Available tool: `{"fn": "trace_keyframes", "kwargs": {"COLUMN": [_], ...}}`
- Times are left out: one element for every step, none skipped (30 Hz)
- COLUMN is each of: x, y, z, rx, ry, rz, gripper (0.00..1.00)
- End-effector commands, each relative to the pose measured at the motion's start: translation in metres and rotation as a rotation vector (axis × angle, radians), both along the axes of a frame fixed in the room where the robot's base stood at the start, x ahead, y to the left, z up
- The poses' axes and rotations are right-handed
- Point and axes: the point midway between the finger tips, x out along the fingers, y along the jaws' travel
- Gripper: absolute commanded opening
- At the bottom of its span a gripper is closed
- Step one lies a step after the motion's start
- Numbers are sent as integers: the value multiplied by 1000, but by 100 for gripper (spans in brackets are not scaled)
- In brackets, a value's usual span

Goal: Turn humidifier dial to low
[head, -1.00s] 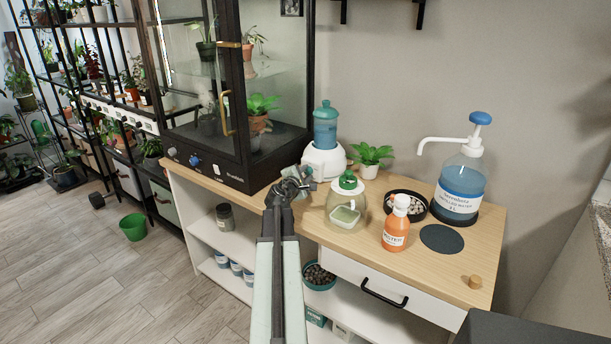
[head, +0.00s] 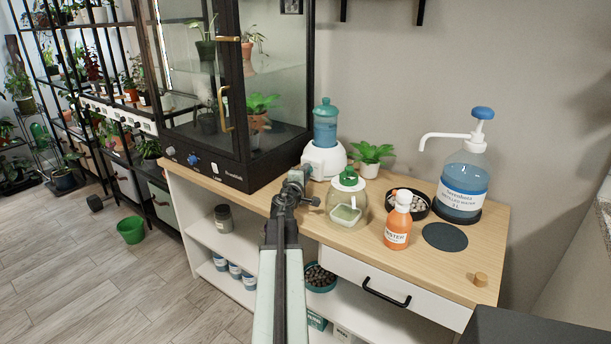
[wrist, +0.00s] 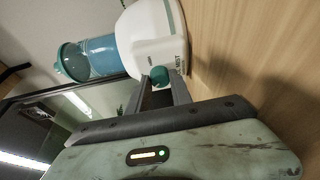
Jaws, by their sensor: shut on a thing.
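The humidifier (head: 325,128) stands at the back of the wooden bench top, with a white base and a blue tank under a teal cap. In the wrist view the humidifier (wrist: 150,30) lies sideways across the top. Its small teal dial (wrist: 159,76) sits on the front of the white base. My gripper (head: 304,173) reaches the front of that base. In the wrist view the two fingers of my gripper (wrist: 160,86) are on either side of the dial and closed on it. The setting marks by the dial are too small to read.
A glass jar with a green lid (head: 346,204) stands close to the right of my gripper. A black glass cabinet (head: 240,178) is close on the left. A potted plant (head: 368,156), an orange bottle (head: 398,221) and a pump bottle (head: 463,186) stand further right.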

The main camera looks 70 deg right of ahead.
Motion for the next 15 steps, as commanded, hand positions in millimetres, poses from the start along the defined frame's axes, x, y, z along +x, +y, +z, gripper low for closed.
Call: {"fn": "trace_keyframes", "kwargs": {"x": [0,0,0,0,0,0,0,0,0,0,0,0,0,0,0], "y": [0,0,0,0,0,0,0,0,0,0,0,0,0,0,0], "z": [0,0,0,0,0,0,0,0,0,0,0,0,0,0,0], "rx": [0,0,0,0,0,0,0,0,0,0,0,0,0,0,0], "ry": [-3,-4,-4,-4,-4,-3,-3,-3,-3,-3,-3,-3,-3,-2,-2], "rz": [0,0,0,0,0,0,0,0,0,1,1,1,1,1,1], "gripper": [0,0,0,0,0,0,0,0,0,0,34,45,48,48,48]}}
